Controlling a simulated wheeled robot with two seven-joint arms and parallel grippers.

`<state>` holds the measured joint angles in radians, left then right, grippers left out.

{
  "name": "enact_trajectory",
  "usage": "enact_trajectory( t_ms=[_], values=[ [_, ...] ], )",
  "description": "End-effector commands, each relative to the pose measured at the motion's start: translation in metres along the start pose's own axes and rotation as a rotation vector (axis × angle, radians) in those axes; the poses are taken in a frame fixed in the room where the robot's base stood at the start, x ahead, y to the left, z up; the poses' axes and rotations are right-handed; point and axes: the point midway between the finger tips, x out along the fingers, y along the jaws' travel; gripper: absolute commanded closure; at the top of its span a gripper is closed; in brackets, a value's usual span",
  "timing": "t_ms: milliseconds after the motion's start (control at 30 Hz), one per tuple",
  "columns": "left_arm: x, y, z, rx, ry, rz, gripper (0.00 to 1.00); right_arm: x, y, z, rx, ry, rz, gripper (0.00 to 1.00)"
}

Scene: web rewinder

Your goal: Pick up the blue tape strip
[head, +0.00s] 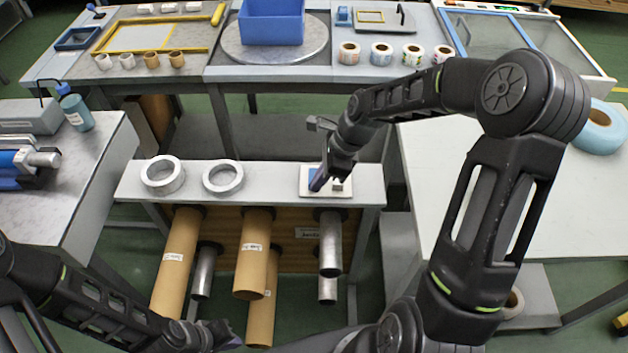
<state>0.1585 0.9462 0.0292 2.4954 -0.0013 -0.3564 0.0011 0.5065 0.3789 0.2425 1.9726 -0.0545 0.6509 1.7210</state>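A small blue patch, which looks like the blue tape strip (313,173), shows on a white pad (308,192) at the right end of the narrow grey shelf. My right gripper (328,185) points down at the pad, right over the strip, and hides part of it. I cannot tell whether its fingers touch the strip or how far apart they are. My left gripper (222,338) is low at the bottom edge, far from the pad; its fingers are too unclear to read.
Two silver rings (163,174) (223,177) lie on the shelf (267,180), left of the pad. Brown and silver rolls (254,250) stick out below it. A grey table (85,170) stands left, a pale table (430,185) right. A blue bin (272,22) stands at the back.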

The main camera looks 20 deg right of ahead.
Motion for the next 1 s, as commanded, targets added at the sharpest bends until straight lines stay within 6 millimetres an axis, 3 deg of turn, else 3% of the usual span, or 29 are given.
enact_trajectory(
  t_ms=[267, 733, 1000],
  values=[
    [0.0, 0.0, 0.0, 0.0, 0.0, 0.0, 1.0, -0.005, -0.001, 0.002, -0.001, 0.0, -0.002, 1.0],
    [0.003, -0.001, 0.0, 0.0, 0.0, 0.0, 1.0, -0.078, -0.001, 0.033, -0.002, 0.001, -0.003, 1.0],
    [0.003, -0.001, 0.0, 0.0, 0.0, 0.0, 1.0, -0.093, 0.0, 0.038, 0.001, 0.001, 0.001, 1.0]
  ],
)
